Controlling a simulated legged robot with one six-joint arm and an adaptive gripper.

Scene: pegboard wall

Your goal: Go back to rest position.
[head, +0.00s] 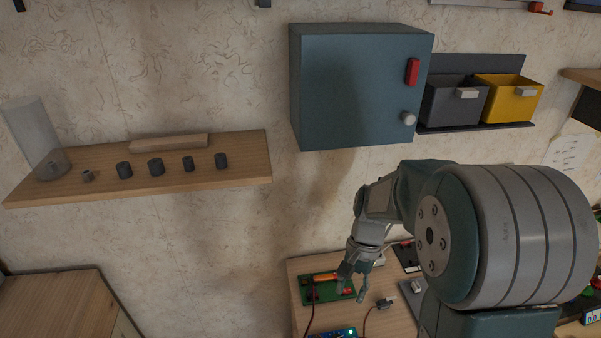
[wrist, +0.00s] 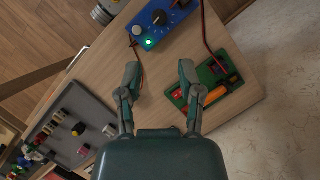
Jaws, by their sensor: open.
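My gripper (head: 353,286) is open and points down above the wooden workbench (head: 300,272). In the wrist view my gripper (wrist: 159,72) has its two fingers apart, with bare bench top between them and nothing held. A green tray or board (head: 318,293) lies under and beside the fingers; it also shows right of the right finger in the wrist view (wrist: 226,72). An orange-handled tool (wrist: 218,94) lies on it. A blue box with a black knob and a lit green light (wrist: 160,22) sits beyond the fingertips.
A closed blue-grey cabinet (head: 350,90) hangs on the wall above my arm. Grey (head: 453,105) and yellow (head: 508,101) bins hang right of it. A wooden shelf (head: 230,152) with several dark cylinders is at left. Cables (wrist: 207,32) cross the bench. A grey tray (wrist: 62,118) holds small parts.

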